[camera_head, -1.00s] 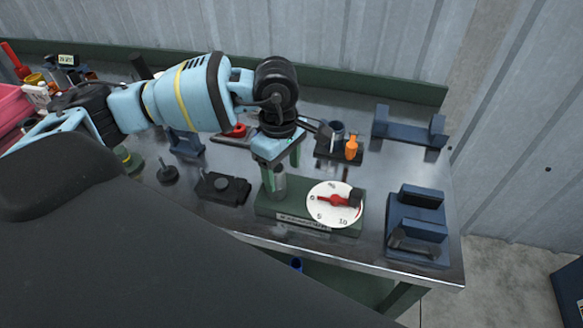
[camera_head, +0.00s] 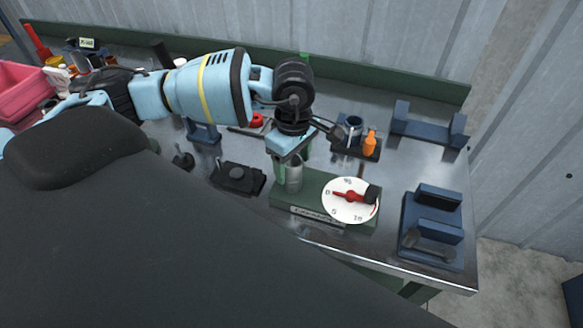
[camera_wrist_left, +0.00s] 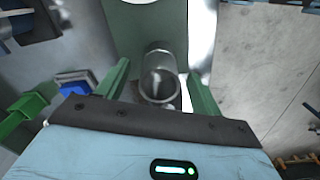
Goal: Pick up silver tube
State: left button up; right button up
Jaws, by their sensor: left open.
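The silver tube (camera_head: 294,177) stands upright on the left end of a green base that carries a white dial (camera_head: 350,200). In the left wrist view the tube (camera_wrist_left: 158,72) shows its open round end between the fingers. My left gripper (camera_head: 291,164) points down over the tube from above. Its green fingers (camera_wrist_left: 158,88) are open, one on each side of the tube, with a visible gap to each. The head view hides part of the tube behind the gripper. My right gripper is not in view.
A black block (camera_head: 238,178) lies left of the dial base. A blue stand (camera_head: 432,228) is to the right, near the table edge. A small rack (camera_head: 356,148) with an orange bottle (camera_head: 370,142) is behind. A blue cradle (camera_head: 428,128) stands at the back right.

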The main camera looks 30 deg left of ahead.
aim_at(292, 174)
pick_arm(q)
jog(key=shift+a+f, duration=0.15)
jog(key=shift+f, duration=2.2)
jog(key=shift+c, duration=0.4)
jog(key=c, duration=1.1)
jog(key=shift+r, duration=0.1)
notch_tip(292, 174, up, 10)
jog(key=shift+f, duration=0.1)
